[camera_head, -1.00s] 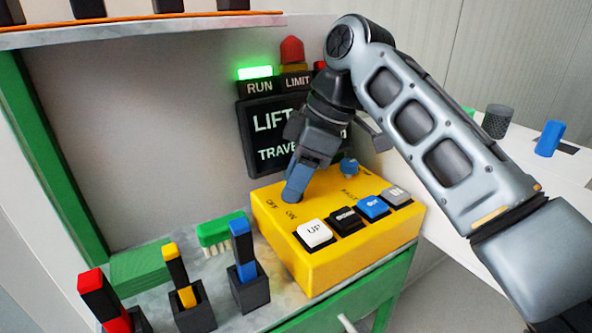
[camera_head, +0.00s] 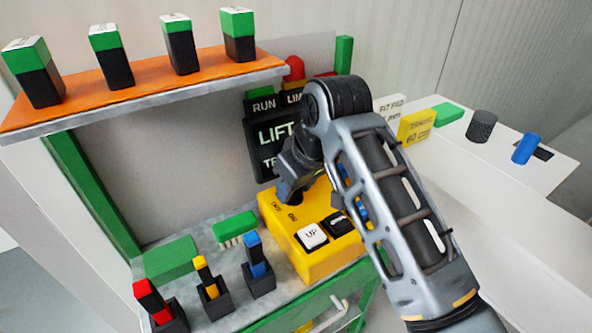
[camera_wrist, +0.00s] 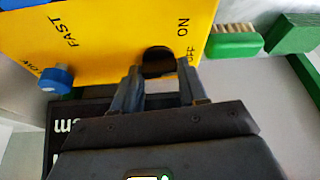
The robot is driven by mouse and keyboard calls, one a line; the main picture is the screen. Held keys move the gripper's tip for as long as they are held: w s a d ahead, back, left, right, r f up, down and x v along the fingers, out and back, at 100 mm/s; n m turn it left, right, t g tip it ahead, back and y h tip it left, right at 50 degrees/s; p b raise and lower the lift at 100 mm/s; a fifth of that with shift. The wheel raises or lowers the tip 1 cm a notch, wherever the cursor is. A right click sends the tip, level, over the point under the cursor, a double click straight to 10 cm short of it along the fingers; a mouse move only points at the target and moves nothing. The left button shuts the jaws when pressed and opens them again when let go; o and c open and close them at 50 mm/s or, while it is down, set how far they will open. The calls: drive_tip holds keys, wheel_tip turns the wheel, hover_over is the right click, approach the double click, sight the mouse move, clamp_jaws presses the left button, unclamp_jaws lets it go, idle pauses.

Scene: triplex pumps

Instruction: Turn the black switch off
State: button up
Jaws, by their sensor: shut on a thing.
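The black switch (camera_wrist: 158,62) is a round black knob on the yellow control box (camera_wrist: 105,50), beside the printed words ON and OFF. My gripper (camera_wrist: 160,78) has one finger on each side of the knob and is shut on it. The exact angle of the knob cannot be told. The lamp above the RUN label (camera_head: 262,105) looks dark.
A white UP button (camera_head: 312,236) and a black button (camera_head: 341,222) sit on the box front. Red, yellow and blue-topped pieces stand in black holders at front left. An orange shelf (camera_head: 140,85) hangs above.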

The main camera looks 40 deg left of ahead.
drive_tip(key=shift+m+t+p, duration=0.3)
drive_tip(key=shift+m+p, duration=0.35)
drive_tip(key=shift+m, duration=0.05)
drive_tip(key=o, duration=0.8)
drive_tip(key=shift+r, duration=0.1)
drive_tip(key=v, duration=0.7)
drive_tip(key=shift+d+r+b, duration=0.1)
drive_tip(key=shift+r+b, duration=0.15)
drive_tip(key=shift+b, duration=0.15)
drive_tip(key=shift+s, duration=0.1)
